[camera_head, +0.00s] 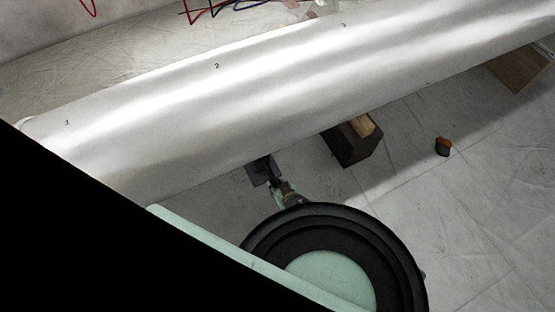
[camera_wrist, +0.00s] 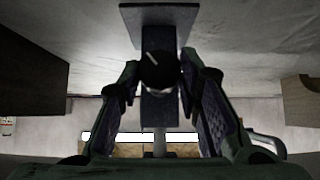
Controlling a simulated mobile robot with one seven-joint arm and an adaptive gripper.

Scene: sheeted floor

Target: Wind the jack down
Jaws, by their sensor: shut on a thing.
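The jack shows in the wrist view as a dark flat plate (camera_wrist: 160,13) on a dark upright post (camera_wrist: 160,112). A round black knob (camera_wrist: 160,72) with a white pointer line sits on its front; the line slants toward the upper left. My gripper (camera_wrist: 161,80) is shut on this knob, one finger on each side. In the head view the jack (camera_head: 259,168) is a small dark shape at the lower edge of a long silvery pipe (camera_head: 285,95). My gripper (camera_head: 276,186) reaches it from below. Whether the plate touches the pipe, I cannot tell.
A dark block with a wooden piece (camera_head: 350,143) stands right of the jack, partly under the pipe. A wooden block (camera_head: 520,66) is at the far right. A small orange and dark object (camera_head: 443,147) lies on the sheeted floor. Red and blue cables lie behind the pipe.

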